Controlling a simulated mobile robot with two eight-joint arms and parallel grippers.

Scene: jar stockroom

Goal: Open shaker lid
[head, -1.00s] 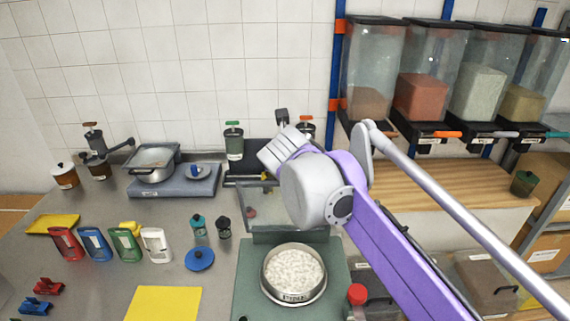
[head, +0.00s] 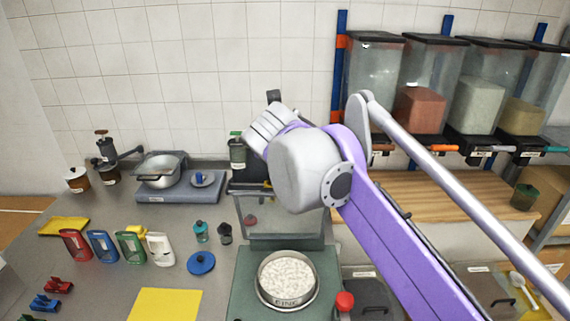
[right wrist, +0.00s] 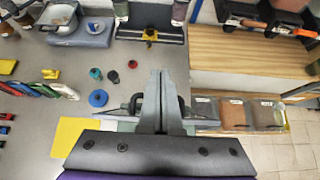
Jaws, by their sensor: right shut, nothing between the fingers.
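The shaker is a green base (head: 245,262) holding a round metal sieve (head: 287,304) marked FINE, full of white grains. A clear lid panel (head: 283,228) stands raised at the base's back edge, and the sieve is uncovered from above. A red knob (head: 344,301) is at the base's right side. My right arm reaches over from the right. Its wrist is above and behind the lid in the head view, and the fingers are hidden there. In the right wrist view my right gripper (right wrist: 161,72) is shut and empty. Any contact with the lid cannot be seen. My left gripper is not in view.
A blue lid (head: 201,263), small teal (head: 201,232) and black jars (head: 225,233), and a yellow mat (head: 164,304) lie left of the shaker. Coloured scoops stand farther left. Hanging bins (head: 420,100) and a wooden shelf (head: 450,187) are at the right.

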